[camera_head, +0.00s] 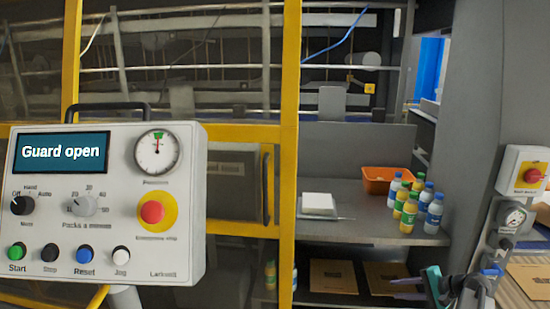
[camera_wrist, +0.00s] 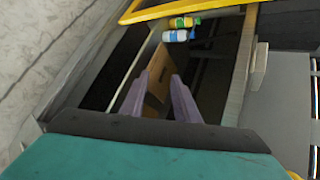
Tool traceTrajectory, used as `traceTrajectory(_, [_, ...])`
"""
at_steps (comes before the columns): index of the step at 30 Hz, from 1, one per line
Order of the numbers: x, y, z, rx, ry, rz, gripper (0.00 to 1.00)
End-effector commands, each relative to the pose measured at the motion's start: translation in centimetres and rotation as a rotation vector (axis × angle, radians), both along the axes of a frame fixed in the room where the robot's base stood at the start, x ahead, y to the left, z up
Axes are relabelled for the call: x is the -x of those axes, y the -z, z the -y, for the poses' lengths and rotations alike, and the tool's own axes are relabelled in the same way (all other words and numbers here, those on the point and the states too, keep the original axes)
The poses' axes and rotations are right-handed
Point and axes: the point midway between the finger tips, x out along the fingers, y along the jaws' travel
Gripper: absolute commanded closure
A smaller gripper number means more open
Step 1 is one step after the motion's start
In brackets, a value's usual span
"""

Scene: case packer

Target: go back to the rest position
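My gripper (camera_head: 396,288) shows low at the right of the head view, a teal body with two purple-grey fingers pointing left. It is in front of the lower shelf, below the grey shelf with the bottles. In the wrist view, my gripper (camera_wrist: 158,90) has its two fingers apart with a clear gap between them. Nothing is held between them. A brown cardboard piece (camera_wrist: 160,70) shows beyond the fingertips, apart from them as far as I can tell.
Several bottles (camera_head: 409,212), an orange bin (camera_head: 378,187) and a white block (camera_head: 318,202) stand on the grey shelf (camera_head: 350,232). Flat cardboard (camera_head: 333,276) lies below. A yellow frame post (camera_head: 288,150) and a control panel reading "Guard open" (camera_head: 60,152) are left. A red-button box (camera_head: 523,174) is right.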

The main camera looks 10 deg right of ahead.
Motion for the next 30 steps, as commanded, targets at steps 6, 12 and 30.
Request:
traceTrajectory(6, [-0.2,7.1,-8.8,0.038,-0.134,-0.122,0.72])
traceTrajectory(12, [1.1,12.8,-16.0,0.087,-0.263,-0.227,0.72])
traceTrajectory(30, [11.8,25.9,-33.5,0.292,-0.696,-0.498,0.72])
